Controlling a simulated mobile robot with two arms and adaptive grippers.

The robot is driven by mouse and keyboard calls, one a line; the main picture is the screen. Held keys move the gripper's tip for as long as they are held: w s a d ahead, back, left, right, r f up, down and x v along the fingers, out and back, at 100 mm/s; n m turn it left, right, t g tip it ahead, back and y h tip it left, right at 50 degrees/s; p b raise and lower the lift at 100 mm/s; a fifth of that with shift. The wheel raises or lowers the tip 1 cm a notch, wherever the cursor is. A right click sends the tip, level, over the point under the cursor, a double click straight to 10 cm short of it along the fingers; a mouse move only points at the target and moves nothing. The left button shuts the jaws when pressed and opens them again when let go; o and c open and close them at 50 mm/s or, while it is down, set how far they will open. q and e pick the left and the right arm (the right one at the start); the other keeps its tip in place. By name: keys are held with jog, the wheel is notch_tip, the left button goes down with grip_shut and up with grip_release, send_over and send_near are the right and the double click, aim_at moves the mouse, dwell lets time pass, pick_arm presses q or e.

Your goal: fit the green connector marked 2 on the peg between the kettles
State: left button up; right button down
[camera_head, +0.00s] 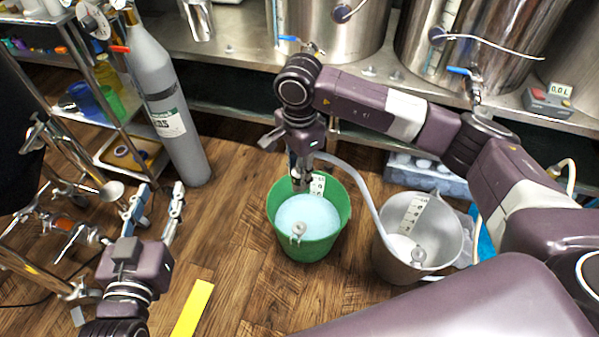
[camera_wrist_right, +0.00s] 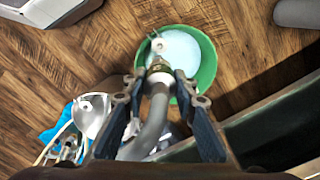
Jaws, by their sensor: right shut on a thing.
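My right gripper (camera_head: 300,178) is shut on the end of a grey hose (camera_head: 352,178), above the green bucket. In the right wrist view the hose (camera_wrist_right: 155,125) runs between the fingers and ends in a brass-coloured fitting (camera_wrist_right: 159,68). I cannot make out a green body or a mark 2 on it. Two steel kettles, the left one (camera_head: 340,30) and the right one (camera_head: 490,45), stand on the steel bench. Small metal fittings (camera_head: 370,70) sit on the bench between them; I cannot tell whether one is the peg. My left gripper (camera_head: 155,205) is open and empty at lower left.
The green bucket (camera_head: 338,222) holds pale blue liquid. A grey bucket (camera_head: 455,245) stands to its right. A gas cylinder (camera_head: 180,130) and a cluttered shelf rack (camera_head: 75,55) are at left. A yellow strip (camera_head: 193,308) lies on the wooden floor. A control box (camera_head: 548,103) is on the bench.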

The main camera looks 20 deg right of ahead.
jog(key=shift+r+p, duration=0.35)
jog(key=shift+r, duration=0.25)
pick_arm(q)
jog(key=s+a+f+g+y, duration=0.1)
jog(key=s+f+g, duration=0.2)
jog(key=f, duration=0.4)
jog(key=shift+s+a+g+p, duration=0.2)
jog(key=shift+a+g+p, duration=0.1)
jog(key=shift+a+g, duration=0.1)
pick_arm(e)
jog(key=shift+r, duration=0.6)
pick_arm(q)
jog(key=shift+d+r, duration=0.1)
